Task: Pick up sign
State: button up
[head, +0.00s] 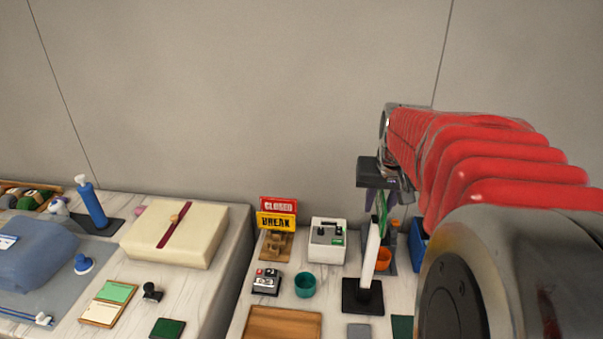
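A red sign reading CLOSED (278,204) and a yellow sign reading BREAK (276,221) stand one behind the other on a wooden stand (276,246). My gripper (380,203) points down to the right of them, above the counter. A thin green piece (381,212) shows edge-on between or behind its fingers. I cannot tell whether it is held. A narrow white upright panel (371,252) on a black base (362,297) stands just below my gripper and partly covers what is behind. My arm hides the right side.
A white box (327,241) with dark parts on top, a teal cup (305,285) and a small grey device (266,282) sit near the signs. An orange cup (383,259) is behind the white panel. A wooden tray (283,324) lies in front. A gap separates the left counter.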

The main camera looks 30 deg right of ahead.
dwell(0.5)
grip_shut()
